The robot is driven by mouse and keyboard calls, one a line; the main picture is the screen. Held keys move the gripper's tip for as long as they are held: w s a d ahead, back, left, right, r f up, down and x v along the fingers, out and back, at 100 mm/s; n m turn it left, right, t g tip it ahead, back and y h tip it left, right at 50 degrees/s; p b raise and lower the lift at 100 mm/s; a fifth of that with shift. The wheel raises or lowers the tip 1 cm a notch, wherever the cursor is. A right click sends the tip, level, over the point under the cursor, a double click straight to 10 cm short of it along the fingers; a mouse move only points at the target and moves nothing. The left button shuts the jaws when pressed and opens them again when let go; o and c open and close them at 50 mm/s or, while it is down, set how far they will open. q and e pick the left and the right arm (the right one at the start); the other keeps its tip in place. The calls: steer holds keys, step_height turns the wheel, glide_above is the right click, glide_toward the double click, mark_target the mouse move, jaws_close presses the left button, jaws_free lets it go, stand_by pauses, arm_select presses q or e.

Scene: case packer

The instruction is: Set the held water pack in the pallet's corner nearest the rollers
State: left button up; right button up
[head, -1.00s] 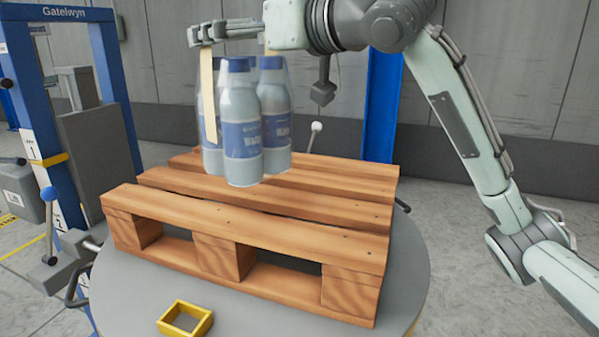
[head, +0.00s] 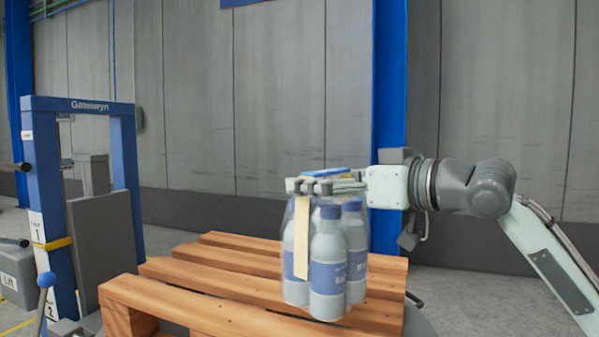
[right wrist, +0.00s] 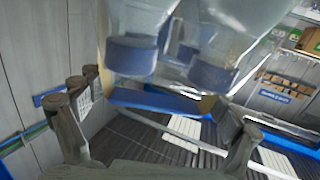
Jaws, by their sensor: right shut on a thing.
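The water pack (head: 327,268), clear bottles with blue caps and labels and a cream strip down one side, hangs upright below my right gripper (head: 318,186). That gripper is shut on the pack's top, beside a blue band. The pack is over the right part of the wooden pallet (head: 190,307); I cannot tell whether its base touches the slats. In the right wrist view, the blue caps and blue band (right wrist: 155,103) show close to the fingers of my right gripper (right wrist: 155,112). The pallet's front lower part is cut off in the head view. My left gripper is not in view.
A blue frame (head: 88,107) with a grey panel and a blue-knobbed lever (head: 46,281) stands left of the pallet. A blue column (head: 389,90) stands behind. The pallet's left slats are bare. The right wrist view shows a dark ribbed surface (right wrist: 150,148) with pale strips.

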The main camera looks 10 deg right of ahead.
mark_target(323, 200)
steer(key=shift+d+f+b, duration=0.15)
steer(key=shift+f+b, duration=0.15)
steer(key=shift+f, duration=1.45)
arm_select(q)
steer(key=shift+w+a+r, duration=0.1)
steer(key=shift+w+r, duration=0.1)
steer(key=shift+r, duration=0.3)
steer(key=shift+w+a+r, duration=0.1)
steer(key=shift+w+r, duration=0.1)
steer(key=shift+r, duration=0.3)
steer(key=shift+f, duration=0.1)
arm_select(e)
steer(key=shift+f, duration=0.1)
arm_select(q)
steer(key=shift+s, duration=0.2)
arm_select(e)
steer(key=o, duration=1.6)
steer(key=shift+s+f, duration=0.1)
steer(key=shift+f, duration=0.1)
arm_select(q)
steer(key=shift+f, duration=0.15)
arm_select(e)
steer(key=shift+r, duration=0.1)
